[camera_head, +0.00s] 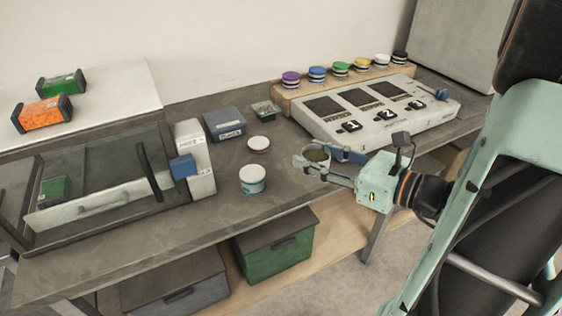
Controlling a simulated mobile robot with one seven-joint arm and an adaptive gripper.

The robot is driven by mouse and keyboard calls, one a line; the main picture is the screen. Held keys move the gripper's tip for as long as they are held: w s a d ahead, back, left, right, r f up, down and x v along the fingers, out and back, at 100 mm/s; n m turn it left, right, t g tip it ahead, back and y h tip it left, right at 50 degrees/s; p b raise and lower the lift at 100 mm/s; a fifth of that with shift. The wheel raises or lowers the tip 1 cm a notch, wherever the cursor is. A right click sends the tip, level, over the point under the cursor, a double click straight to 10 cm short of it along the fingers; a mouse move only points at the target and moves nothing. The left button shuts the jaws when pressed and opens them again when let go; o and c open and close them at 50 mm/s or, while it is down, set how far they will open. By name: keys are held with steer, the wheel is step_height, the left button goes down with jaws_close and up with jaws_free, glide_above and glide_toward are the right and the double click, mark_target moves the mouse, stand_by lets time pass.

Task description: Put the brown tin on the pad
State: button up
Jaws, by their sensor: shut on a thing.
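My gripper (313,158) is shut on a small round tin (317,154), its fingers on either side. The tin has a dark brownish-olive top and a pale rim; its lower side is partly hidden by the fingers. It is over the front part of the grey workbench, right of a white tub with a teal band (252,180). I cannot tell whether the tin touches the bench. A flat white disc (258,143) lies behind the tub; I cannot tell whether it is the pad or a lid.
A pale console (425,117) with dark panels and numbered black tiles stands behind my gripper, with several coloured knobs on a wooden strip (290,105) behind it. A blue box (225,123) and small green tray (265,109) stand at the back. A clear-fronted drawer unit (105,200) is left.

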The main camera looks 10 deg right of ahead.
steer(key=w+p, duration=0.1)
steer(key=p, duration=0.2)
steer(key=shift+w+a, duration=0.15)
steer(key=shift+w, duration=0.05)
steer(key=w+a+f+b, duration=0.1)
steer(key=w+a+f, duration=0.1)
steer(key=w+f, duration=0.35)
steer(key=b, duration=0.1)
glide_above(289, 171)
steer(key=f, duration=0.3)
steer(key=shift+s+f, duration=0.3)
steer(key=shift+s, duration=0.05)
steer(key=f, duration=0.1)
steer(key=f+b, duration=0.1)
steer(key=f, duration=0.1)
steer(key=shift+w+f, duration=0.1)
steer(key=shift+w, duration=0.3)
steer(key=shift+f, duration=0.25)
steer(key=shift+f, duration=0.1)
steer(key=shift+f+b, duration=0.15)
steer(key=shift+b, duration=0.25)
steer(key=o, duration=1.2)
